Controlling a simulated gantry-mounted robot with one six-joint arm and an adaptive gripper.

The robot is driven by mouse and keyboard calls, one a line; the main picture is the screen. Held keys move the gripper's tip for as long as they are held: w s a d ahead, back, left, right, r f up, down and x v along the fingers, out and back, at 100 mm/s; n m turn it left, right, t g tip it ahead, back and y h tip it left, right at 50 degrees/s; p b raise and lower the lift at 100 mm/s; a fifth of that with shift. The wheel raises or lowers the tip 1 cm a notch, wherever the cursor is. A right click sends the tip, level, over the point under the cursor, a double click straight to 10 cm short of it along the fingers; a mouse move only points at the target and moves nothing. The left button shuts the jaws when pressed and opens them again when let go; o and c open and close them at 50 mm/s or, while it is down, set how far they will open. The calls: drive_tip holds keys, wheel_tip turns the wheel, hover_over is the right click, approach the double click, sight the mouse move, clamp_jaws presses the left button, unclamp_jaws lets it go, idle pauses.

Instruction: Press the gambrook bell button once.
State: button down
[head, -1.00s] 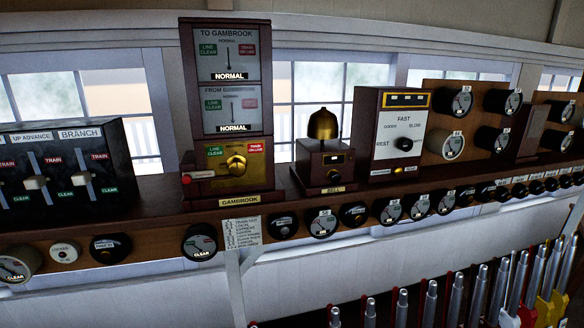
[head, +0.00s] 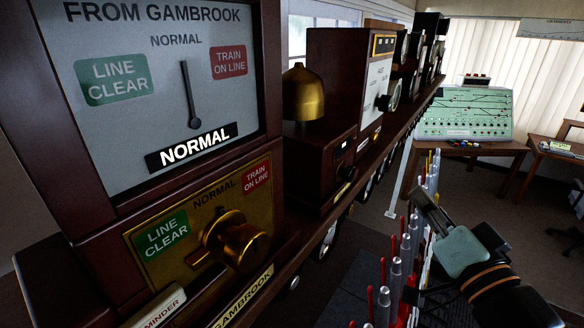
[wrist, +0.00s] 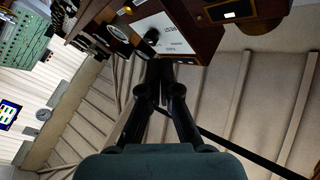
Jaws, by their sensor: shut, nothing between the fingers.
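The bell box (head: 318,160) is a dark wooden case with a brass dome bell (head: 303,95) on top. It stands on the shelf, right of the tall Gambrook instrument (head: 190,85). A small brass-coloured fitting (head: 346,190) is low on its front; I cannot tell its shape. My gripper (head: 420,198) is shut and empty, in front of the shelf and above the levers, apart from the bell box. In the wrist view my fingers (wrist: 160,64) point towards the white-faced instrument (wrist: 163,36). Part of a wooden case with a lit window (wrist: 230,14) shows at the upper right.
The Gambrook instrument has a brass rotary knob (head: 237,243) and a white reminder label (head: 155,307). A white-faced instrument (head: 377,82) stands right of the bell. Levers (head: 396,270) rise in front of the shelf. A green panel (head: 465,112) stands at the back.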

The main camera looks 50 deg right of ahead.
sight(349, 174)
drive_tip(key=shift+s+d, duration=0.1)
drive_tip(key=shift+s, duration=0.1)
drive_tip(key=shift+w, duration=0.1)
drive_tip(key=w+a, duration=0.1)
drive_tip(key=w, duration=0.7)
drive_tip(key=shift+w+a, duration=0.15)
drive_tip(key=shift+w, duration=0.2)
drive_tip(key=shift+w+r, duration=0.1)
idle(1.1)
drive_tip(key=shift+w, duration=0.3)
